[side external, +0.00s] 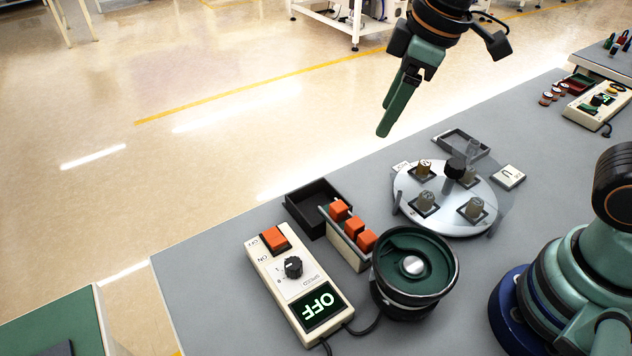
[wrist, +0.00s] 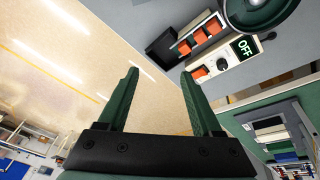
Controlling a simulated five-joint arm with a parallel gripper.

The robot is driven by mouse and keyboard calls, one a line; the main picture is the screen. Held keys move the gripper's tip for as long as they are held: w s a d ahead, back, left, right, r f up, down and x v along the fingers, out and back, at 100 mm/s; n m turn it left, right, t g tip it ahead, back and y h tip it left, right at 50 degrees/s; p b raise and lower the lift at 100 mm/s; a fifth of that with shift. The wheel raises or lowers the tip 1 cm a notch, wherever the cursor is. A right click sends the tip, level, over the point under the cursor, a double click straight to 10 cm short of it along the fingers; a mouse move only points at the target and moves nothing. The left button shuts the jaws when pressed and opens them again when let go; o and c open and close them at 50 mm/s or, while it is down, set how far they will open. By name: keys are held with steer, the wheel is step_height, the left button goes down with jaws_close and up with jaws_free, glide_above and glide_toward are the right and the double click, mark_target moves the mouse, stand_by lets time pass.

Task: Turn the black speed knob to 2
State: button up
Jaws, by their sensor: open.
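The black speed knob (side external: 293,267) sits on the cream control box (side external: 262,272), between an orange switch (side external: 274,239) and a lit display (side external: 321,306) reading OFF. The knob's pointer setting is too small to read. In the wrist view the knob (wrist: 222,64) shows at the upper right, beyond the fingers, with the OFF display (wrist: 245,46) beside it. My gripper (side external: 394,108) hangs in the air well above and behind the table's far edge, away from the box. In the wrist view my gripper (wrist: 166,88) has its two green fingers apart with nothing between them.
A green bowl feeder (side external: 414,264) stands right of the box. A rack of orange blocks (side external: 352,236) and a black tray (side external: 309,204) are behind it. A round plate (side external: 447,207) with several small parts is farther right. The table (side external: 205,285) is clear left of the box.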

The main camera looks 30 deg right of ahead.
steer(key=a+f+n+g, duration=0.2)
steer(key=a+f+n, duration=0.2)
steer(key=a+n, duration=0.5)
steer(key=n+g+h, duration=0.1)
steer(key=n, duration=0.2)
glide_above(293, 263)
step_height(293, 263, down, 4)
step_height(293, 263, down, 12)
steer(key=shift+d, duration=0.1)
jaws_close()
